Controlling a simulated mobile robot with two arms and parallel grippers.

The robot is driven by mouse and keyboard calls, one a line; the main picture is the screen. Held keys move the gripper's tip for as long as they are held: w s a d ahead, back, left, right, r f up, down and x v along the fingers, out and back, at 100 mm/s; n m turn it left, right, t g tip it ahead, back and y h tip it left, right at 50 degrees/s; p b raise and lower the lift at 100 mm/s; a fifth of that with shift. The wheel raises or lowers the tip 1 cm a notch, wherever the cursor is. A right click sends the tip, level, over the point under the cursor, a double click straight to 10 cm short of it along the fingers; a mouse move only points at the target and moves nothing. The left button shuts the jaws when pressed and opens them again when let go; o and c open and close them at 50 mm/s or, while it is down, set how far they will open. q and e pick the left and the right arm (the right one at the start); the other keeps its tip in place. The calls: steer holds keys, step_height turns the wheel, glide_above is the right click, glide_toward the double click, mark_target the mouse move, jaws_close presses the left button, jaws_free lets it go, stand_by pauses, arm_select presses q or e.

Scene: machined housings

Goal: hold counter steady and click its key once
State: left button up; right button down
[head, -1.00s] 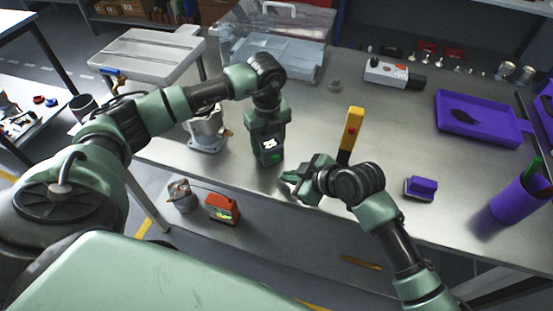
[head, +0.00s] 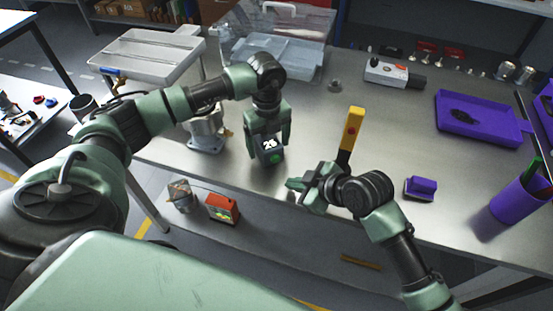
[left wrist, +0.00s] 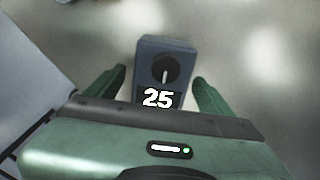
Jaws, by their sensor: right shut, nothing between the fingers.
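The counter (head: 266,156) is a small dark blue-grey box standing upright near the table's front edge. Its display reads 25 in the left wrist view (left wrist: 167,60), where a round black knob shows on top. My left gripper (head: 269,148) is above the counter, open, with one finger on each side and a visible gap to the box. My right gripper (head: 294,185) is shut and empty, to the right of the counter and apart from it, near the front edge.
A yellow upright piece with a red button (head: 351,130) stands just behind my right gripper. A purple block (head: 421,187), purple tray (head: 459,134) and purple cup (head: 519,193) are to the right. A metal housing (head: 205,138) is left of the counter.

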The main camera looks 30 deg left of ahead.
arm_select(q)
step_height(320, 180, up, 12)
stand_by(0.7)
